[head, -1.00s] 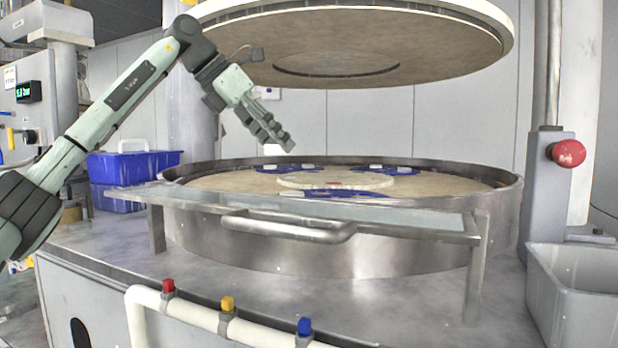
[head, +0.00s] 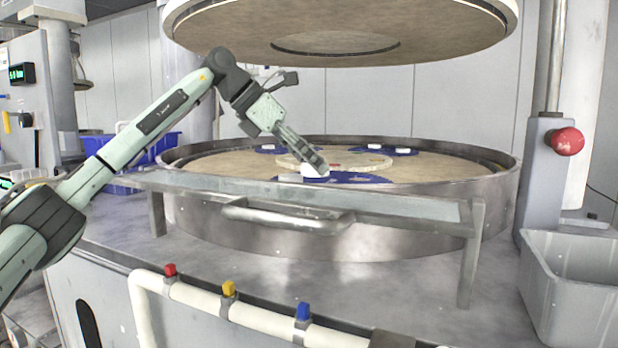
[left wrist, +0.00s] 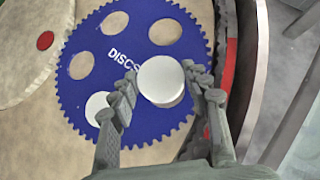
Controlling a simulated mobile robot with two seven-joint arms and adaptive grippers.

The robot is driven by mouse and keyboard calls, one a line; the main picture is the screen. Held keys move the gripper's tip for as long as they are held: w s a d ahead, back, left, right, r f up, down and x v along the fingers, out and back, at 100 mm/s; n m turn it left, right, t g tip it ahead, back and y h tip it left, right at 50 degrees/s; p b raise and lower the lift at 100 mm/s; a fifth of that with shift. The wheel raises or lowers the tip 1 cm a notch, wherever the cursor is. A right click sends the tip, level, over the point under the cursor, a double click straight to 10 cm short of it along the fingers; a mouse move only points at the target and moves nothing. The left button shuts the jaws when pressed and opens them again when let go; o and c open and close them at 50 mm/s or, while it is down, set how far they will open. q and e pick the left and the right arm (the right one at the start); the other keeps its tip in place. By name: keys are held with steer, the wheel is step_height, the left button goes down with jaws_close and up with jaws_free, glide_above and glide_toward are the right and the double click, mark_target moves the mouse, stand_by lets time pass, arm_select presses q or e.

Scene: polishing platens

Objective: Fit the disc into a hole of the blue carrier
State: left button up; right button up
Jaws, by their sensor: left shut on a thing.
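The blue carrier (left wrist: 115,65) is a toothed plate with round holes and the letters DISCS, lying on the tan platen; its near part also shows in the head view (head: 350,179). My left gripper (left wrist: 160,85) is shut on a white disc (left wrist: 161,80). One carrier hole holds another white disc (left wrist: 98,107); several other holes show the tan surface. In the head view my left gripper (head: 317,169) is low over the near carrier. My right gripper is not seen.
The platen's steel rim (head: 420,205) surrounds the carriers, with a steel shelf (head: 400,203) in front. The upper platen (head: 440,40) hangs above. Two further blue carriers (head: 400,152) lie at the back, with white pieces on them. A grey bin (head: 575,280) stands at right.

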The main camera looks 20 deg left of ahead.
mark_target(302, 172)
arm_select(q)
step_height(302, 172, down, 4)
steer(key=shift+r, duration=0.25)
steer(key=shift+f, duration=0.15)
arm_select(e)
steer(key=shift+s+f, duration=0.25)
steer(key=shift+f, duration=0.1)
arm_select(q)
steer(key=shift+f, duration=0.1)
steer(key=o, duration=1)
steer(key=shift+c, duration=0.2)
steer(key=shift+o, duration=1.4)
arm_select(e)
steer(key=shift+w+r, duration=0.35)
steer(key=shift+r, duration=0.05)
